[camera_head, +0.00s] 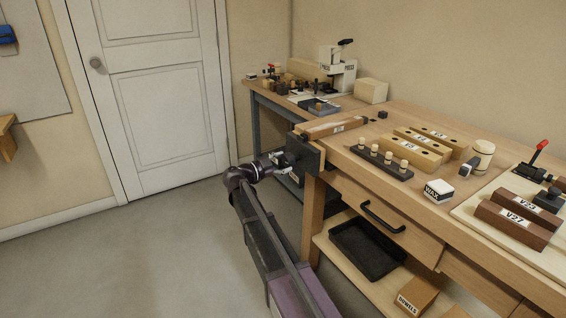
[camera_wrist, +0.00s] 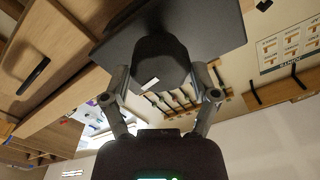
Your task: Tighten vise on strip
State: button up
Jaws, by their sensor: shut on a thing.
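The vise (camera_head: 305,155) is a dark block at the bench's near left corner; its dark front plate (camera_wrist: 215,28) fills the top of the wrist view. A light wooden strip (camera_head: 322,126) with a small label lies along the top of the vise, level with the bench top. I cannot tell how tightly the jaws sit against it. My gripper (camera_head: 280,160) is at the outer face of the vise. In the wrist view my gripper (camera_wrist: 163,85) has its fingers on both sides of the dark round vise knob (camera_wrist: 158,62), shut on it. A pale mark shows on the knob.
Below are a drawer (camera_head: 365,212) and a shelf with a black tray (camera_head: 367,248). The floor to the left is clear.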

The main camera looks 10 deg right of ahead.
jog(key=shift+d+m, duration=0.15)
jog(key=shift+m, duration=0.15)
jog(key=shift+m, duration=1.7)
jog(key=o, duration=0.9)
jog(key=shift+d, duration=0.1)
jog(key=shift+a, duration=0.25)
jog(key=shift+v, duration=3.45)
jog(key=shift+n, duration=0.4)
